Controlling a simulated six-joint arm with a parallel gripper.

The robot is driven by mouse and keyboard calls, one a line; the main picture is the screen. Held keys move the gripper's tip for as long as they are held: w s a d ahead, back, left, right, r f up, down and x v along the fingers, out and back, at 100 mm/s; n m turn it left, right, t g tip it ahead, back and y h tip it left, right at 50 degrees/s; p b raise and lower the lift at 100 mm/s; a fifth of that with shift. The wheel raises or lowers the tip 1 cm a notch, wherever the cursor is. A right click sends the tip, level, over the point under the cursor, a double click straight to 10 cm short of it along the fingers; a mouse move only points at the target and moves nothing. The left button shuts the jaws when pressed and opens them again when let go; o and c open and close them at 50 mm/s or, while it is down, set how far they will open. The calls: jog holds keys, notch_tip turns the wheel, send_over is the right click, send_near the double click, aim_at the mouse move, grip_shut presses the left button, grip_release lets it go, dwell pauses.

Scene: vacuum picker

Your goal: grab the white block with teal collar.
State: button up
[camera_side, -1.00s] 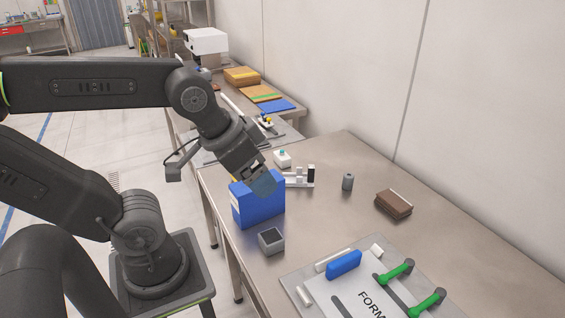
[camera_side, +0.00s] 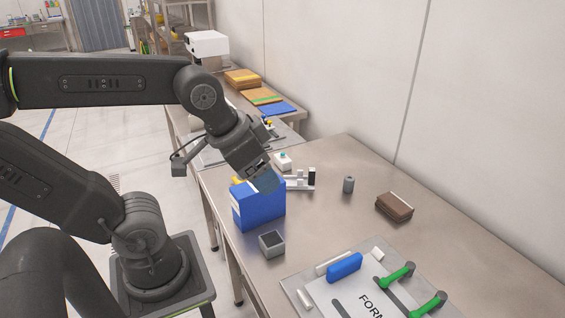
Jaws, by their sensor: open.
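The white block with the teal collar (camera_side: 283,161) stands upright near the back of the metal table, close to the wall side.
The blue box (camera_side: 258,213) stands just below my gripper. A white fixture with a black post (camera_side: 311,177) sits right of the block. The table middle (camera_side: 320,225) is clear.

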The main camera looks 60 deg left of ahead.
jog(key=w+a+r+m+g+y, duration=0.1)
jog(key=w+a+m+g+y, duration=0.1)
jog(key=w+a+m, duration=0.55)
jog(key=m+g+y, duration=0.2)
jog(key=m+g, duration=0.1)
jog(key=m, duration=0.7)
send_over(284, 155)
jog(key=d, duration=0.5)
notch_tip(284, 155, down, 15)
jog(key=shift+g, duration=0.3)
jog(key=x, duration=0.8)
jog(key=shift+s+a+f, duration=0.2)
jog(key=shift+a+f, duration=0.1)
jog(key=shift+x, duration=2.9)
jog(key=shift+w, duration=0.1)
jog(key=shift+c, duration=0.3)
jog(key=c, duration=1)
jog(key=shift+r, duration=0.1)
